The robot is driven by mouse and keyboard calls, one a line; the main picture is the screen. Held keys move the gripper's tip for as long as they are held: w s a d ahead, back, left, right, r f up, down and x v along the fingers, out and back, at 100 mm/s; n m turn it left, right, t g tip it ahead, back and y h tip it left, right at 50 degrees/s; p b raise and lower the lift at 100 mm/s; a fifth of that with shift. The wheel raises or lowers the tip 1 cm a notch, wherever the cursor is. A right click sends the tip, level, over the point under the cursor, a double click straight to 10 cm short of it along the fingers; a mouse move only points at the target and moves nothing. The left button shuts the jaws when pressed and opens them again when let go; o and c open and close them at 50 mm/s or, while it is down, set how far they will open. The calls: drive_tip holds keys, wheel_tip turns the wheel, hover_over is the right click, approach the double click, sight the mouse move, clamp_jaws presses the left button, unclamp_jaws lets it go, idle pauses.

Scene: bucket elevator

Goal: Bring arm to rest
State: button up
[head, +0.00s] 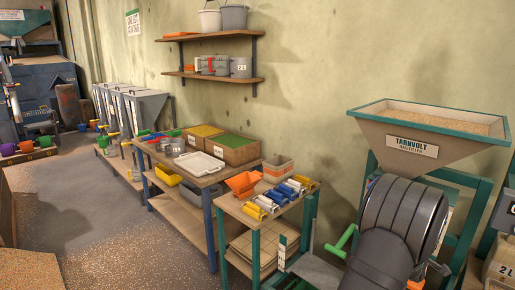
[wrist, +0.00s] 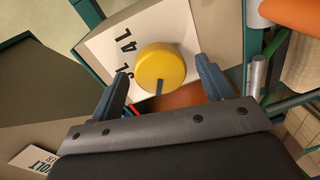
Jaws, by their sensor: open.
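My gripper (wrist: 163,78) shows in the wrist view with its two dark blue-grey fingers spread apart. A round yellow knob (wrist: 160,66) appears between the fingers, in front of a pale panel (wrist: 112,45) with black lettering. No object is visibly clamped, and I cannot tell whether either finger touches the knob. An orange surface (wrist: 185,97) shows just beyond the knob. In the head view I cannot make out the gripper's fingers.
A hopper (head: 425,128) labelled TARNVOLT stands at the right on a teal frame. Open floor (head: 110,232) lies at the left.

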drive_tip(key=v, duration=1.7)
drive_tip(key=w+d+f+m+t, duration=0.1)
drive_tip(key=w+d+m, duration=1)
drive_tip(key=shift+w+d+m, duration=0.2)
drive_tip(key=shift+w+m, duration=0.1)
drive_tip(key=shift+w, duration=0.1)
idle(0.5)
drive_tip(key=shift+f, duration=0.1)
